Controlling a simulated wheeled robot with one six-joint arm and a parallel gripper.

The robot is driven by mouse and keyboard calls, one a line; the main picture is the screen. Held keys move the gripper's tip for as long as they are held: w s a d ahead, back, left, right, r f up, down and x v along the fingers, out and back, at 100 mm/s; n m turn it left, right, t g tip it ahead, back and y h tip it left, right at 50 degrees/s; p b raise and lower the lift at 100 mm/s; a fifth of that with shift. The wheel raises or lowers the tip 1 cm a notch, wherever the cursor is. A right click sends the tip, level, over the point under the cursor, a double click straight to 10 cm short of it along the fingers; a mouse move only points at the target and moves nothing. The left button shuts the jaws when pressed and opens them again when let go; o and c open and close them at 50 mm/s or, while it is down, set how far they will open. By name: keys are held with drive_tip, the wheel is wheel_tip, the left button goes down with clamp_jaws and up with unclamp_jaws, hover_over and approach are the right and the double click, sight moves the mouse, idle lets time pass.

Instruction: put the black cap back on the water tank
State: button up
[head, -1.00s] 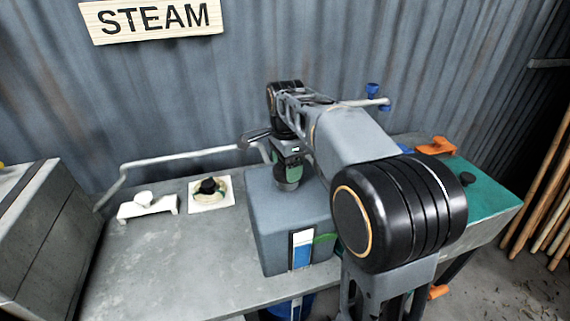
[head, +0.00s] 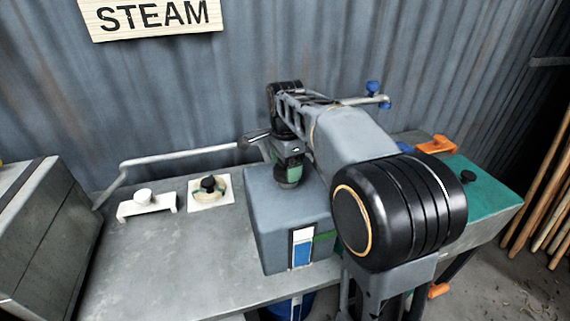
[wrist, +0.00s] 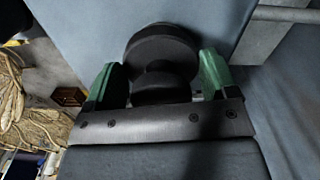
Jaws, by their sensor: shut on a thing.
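The water tank (head: 285,225) is a blue-grey box on the metal bench, with a blue and white level window on its front. My gripper (head: 290,172) is over the tank's top. In the wrist view, the black cap (wrist: 160,52), a round disc with a narrower neck, is between the green fingers of my gripper (wrist: 158,78). The gripper is shut on it. The cap is close to the tank top, but I cannot tell whether it touches it. The tank's opening is hidden.
A white plate with a black knob (head: 208,184) and a white bracket (head: 146,205) lie left of the tank. A pale pipe (head: 180,155) runs behind. A green-topped box (head: 480,195) with an orange clamp (head: 437,146) stands right. The bench's front left is clear.

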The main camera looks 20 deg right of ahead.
drive_tip(key=shift+f, duration=0.35)
idle(0.3)
drive_tip(key=o, duration=0.9)
drive_tip(key=shift+r, duration=0.2)
drive_tip(key=shift+r+p, duration=3.5)
drive_tip(key=shift+r, duration=0.35)
drive_tip(key=shift+c, duration=0.3)
